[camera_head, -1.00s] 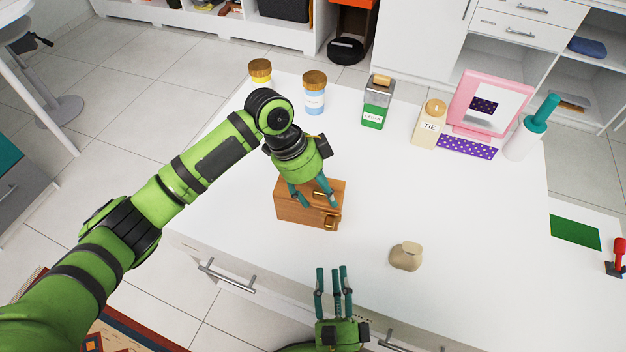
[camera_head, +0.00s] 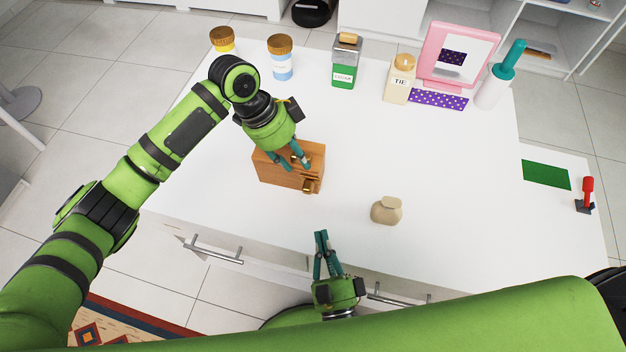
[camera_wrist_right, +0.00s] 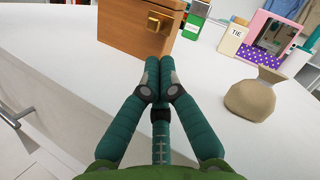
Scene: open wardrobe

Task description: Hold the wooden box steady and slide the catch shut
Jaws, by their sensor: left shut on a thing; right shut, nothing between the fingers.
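The wooden box (camera_head: 278,175) stands on the white table with brass fittings on its right part. A brass catch (camera_head: 308,185) shows on its front, and it also shows in the right wrist view (camera_wrist_right: 157,22). My left gripper (camera_head: 300,160) reaches down from above and is shut on the box at its top; the exact contact is partly hidden by the fingers. My right gripper (camera_head: 321,238) is shut and empty, in front of the box near the table's front edge. In the right wrist view its fingertips (camera_wrist_right: 159,62) meet just below the box's front, apparently short of the catch.
A beige pouch (camera_head: 386,210) lies right of the box. Jars, a green-labelled canister (camera_head: 345,62), a TIE bottle (camera_head: 399,80), a pink mirror (camera_head: 455,55) and a teal-topped bottle (camera_head: 500,75) stand along the back.

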